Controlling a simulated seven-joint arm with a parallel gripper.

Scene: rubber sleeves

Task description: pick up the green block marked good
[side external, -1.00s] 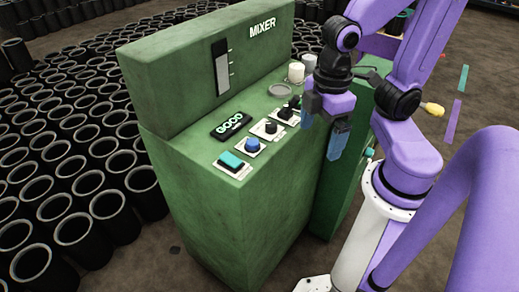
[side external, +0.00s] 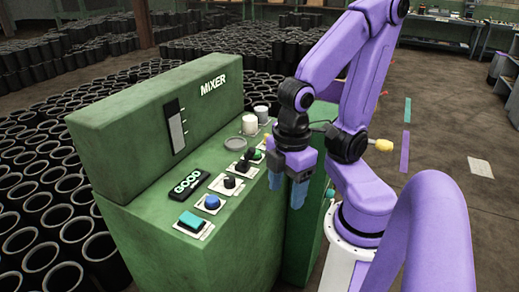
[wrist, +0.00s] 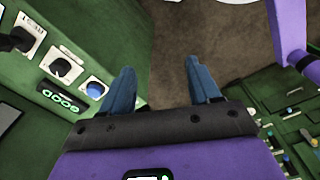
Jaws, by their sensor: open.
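A dark plaque marked GOOD in glowing green letters (side external: 188,185) lies on the sloping control panel of the green mixer. It also shows at the left of the wrist view (wrist: 61,97). I see no separate loose green block marked good. My gripper (side external: 285,198) hangs to the right of the panel's edge, clear of the plaque. Its two blue fingers point down. In the wrist view my gripper (wrist: 158,64) is open, with nothing between the fingers but the brown floor below.
The panel carries a teal button (side external: 191,221), a blue knob (side external: 211,202) and a black knob (side external: 229,182). White cylinders (side external: 250,123) stand at its back. The tall MIXER housing (side external: 155,120) rises behind. Many black sleeves (side external: 40,205) crowd the floor at left.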

